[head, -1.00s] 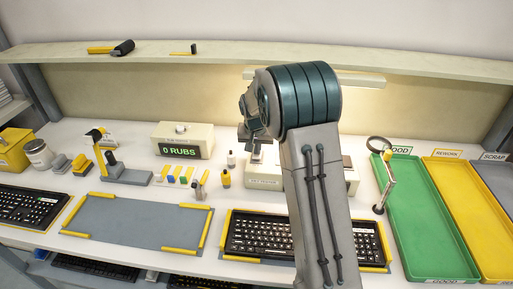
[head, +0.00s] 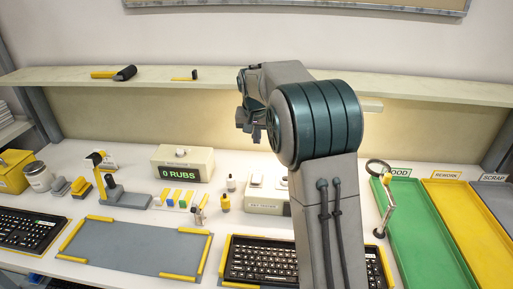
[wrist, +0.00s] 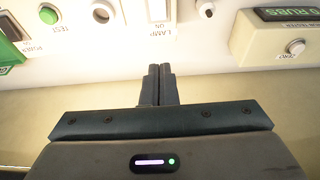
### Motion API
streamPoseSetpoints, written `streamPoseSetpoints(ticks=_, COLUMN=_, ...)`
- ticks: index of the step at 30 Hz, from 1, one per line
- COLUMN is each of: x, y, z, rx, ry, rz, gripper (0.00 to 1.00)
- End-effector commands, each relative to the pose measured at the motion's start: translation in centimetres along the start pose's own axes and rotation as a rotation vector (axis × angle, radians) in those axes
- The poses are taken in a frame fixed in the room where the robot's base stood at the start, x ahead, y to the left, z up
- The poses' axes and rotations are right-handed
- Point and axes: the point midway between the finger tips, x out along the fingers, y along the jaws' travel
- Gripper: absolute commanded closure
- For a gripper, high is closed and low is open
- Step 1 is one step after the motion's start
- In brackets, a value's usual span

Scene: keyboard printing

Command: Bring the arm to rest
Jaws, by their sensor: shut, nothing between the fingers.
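My gripper shows in the wrist view (wrist: 158,85) with its two fingers together and nothing between them. In the head view it (head: 246,130) hangs above the back of the bench, in front of the back panel, partly hidden by my own arm. My arm rises from the lower right of the middle and bends at a dark teal joint, folding back toward the shelf. The gripper touches nothing that I can see.
A keyboard (head: 262,262) lies partly behind my arm. A counter box reading "0 RUBS" (head: 183,163) and a tester box (head: 263,200) stand below the gripper. A shelf (head: 210,88) runs behind. A magnifier (head: 378,167) and green tray (head: 425,230) are right; a grey mat (head: 135,247) is left.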

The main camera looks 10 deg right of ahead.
Motion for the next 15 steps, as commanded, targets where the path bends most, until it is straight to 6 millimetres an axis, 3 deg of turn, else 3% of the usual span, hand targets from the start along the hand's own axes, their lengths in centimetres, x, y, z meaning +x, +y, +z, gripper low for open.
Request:
streamPoseSetpoints(ticks=11, x=-0.3, y=0.0, z=-0.1, rx=0.0, ry=0.0, rz=0.0, gripper=1.0)
streamPoseSetpoints(ticks=15, x=-1.3, y=0.5, z=0.9, rx=-0.008, ry=0.0, rz=-0.006, gripper=1.0)
